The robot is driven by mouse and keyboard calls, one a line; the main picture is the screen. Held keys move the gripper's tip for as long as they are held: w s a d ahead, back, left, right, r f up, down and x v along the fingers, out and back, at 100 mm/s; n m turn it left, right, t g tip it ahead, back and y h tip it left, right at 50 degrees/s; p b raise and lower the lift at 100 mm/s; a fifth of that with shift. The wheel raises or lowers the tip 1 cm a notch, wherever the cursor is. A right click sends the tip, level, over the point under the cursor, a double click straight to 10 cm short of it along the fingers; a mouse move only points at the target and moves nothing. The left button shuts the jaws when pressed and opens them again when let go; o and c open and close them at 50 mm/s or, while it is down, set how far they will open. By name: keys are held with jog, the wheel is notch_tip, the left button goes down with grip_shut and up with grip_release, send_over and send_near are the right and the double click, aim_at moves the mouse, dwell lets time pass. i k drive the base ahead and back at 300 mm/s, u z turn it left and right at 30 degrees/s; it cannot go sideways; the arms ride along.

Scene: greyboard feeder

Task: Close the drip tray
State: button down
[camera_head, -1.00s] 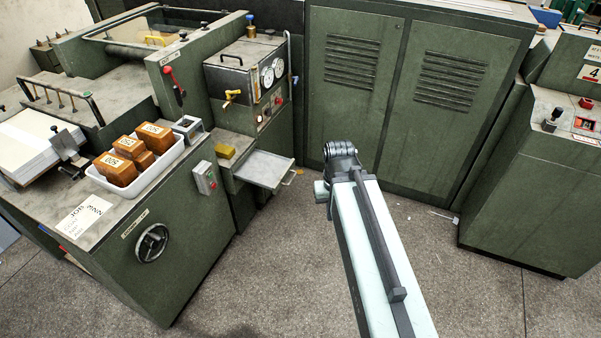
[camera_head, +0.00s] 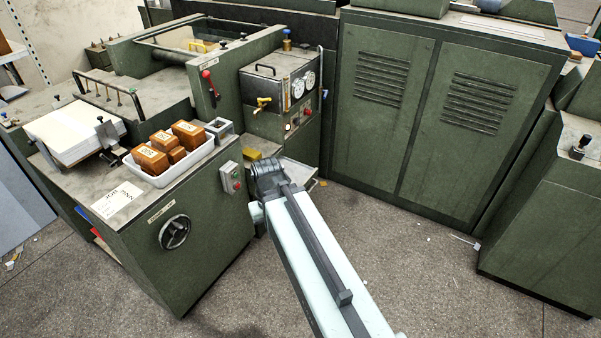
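The drip tray (camera_head: 307,178) is a shallow light-grey metal tray at the foot of the green machine's gauge unit. It sticks out from the machine front, with its right part and front corner showing. My arm's dark end joint hides the rest of it. My arm reaches up from the bottom of the picture and its visible end overlaps the tray in this view. My gripper's fingers are not visible, so I cannot tell whether anything touches the tray.
The gauge unit (camera_head: 277,88) has a yellow tap (camera_head: 262,103) above the tray. Green cabinets (camera_head: 440,115) stand behind. The floor (camera_head: 410,270) at right is mostly clear.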

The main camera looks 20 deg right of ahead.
aim_at(300, 174)
jog(key=u, duration=0.15)
jog(key=i, duration=1.5)
jog(key=z, duration=0.05)
